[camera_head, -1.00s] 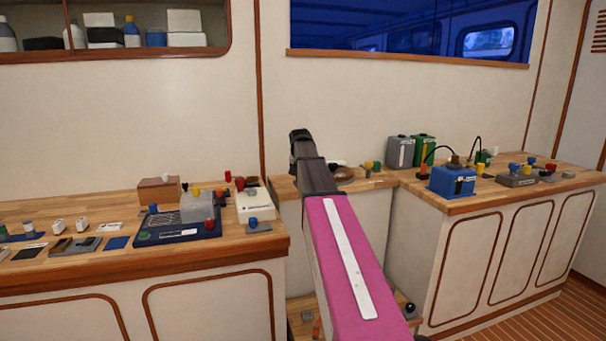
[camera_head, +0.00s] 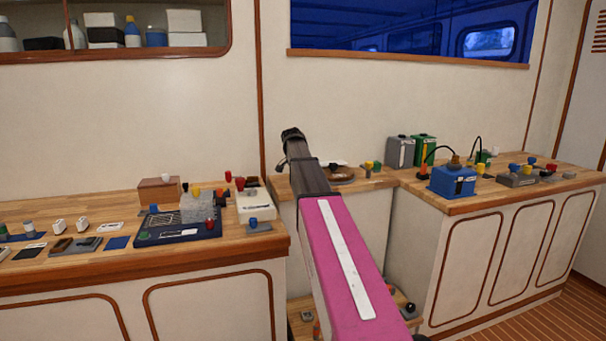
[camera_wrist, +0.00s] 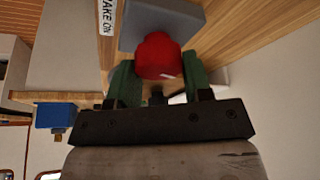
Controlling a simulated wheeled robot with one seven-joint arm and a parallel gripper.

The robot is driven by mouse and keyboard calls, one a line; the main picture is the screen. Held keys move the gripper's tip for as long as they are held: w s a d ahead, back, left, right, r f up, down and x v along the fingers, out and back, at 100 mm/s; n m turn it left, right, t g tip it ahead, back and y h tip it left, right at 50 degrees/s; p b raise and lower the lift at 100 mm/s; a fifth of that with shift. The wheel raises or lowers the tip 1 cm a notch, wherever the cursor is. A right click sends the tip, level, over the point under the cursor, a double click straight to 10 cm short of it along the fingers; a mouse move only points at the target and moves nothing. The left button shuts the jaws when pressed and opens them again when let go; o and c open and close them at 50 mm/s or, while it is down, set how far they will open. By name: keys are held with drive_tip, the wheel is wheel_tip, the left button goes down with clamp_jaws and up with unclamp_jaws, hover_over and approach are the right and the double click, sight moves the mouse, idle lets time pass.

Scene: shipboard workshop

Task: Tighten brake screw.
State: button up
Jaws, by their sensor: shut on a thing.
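A red knob (camera_wrist: 158,55), which I take to be the brake screw, sits on a grey block (camera_wrist: 160,20) in the wrist view. A white label (camera_wrist: 107,17) beside the block reads "...AKE ON", its start cut off. My gripper (camera_wrist: 158,76) has its green fingers shut on the red knob, one on each side. The screw's shaft is hidden. In the head view my dark wrist (camera_head: 293,138) reaches over the back corner counter, and I cannot make out the fingers or the held knob there.
The left counter (camera_head: 60,268) holds a blue-based device (camera_head: 180,231), a brown box (camera_head: 158,191) and several small parts. The right counter (camera_head: 480,200) holds a blue box (camera_head: 452,182) and grey and green canisters (camera_head: 400,152). The wall rises close behind my wrist.

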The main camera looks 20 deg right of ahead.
idle(0.3)
drive_tip(key=o, duration=0.9)
drive_tip(key=shift+r, duration=0.1)
drive_tip(key=v, duration=1)
drive_tip(key=shift+s+r, duration=0.1)
drive_tip(key=shift+r, duration=0.2)
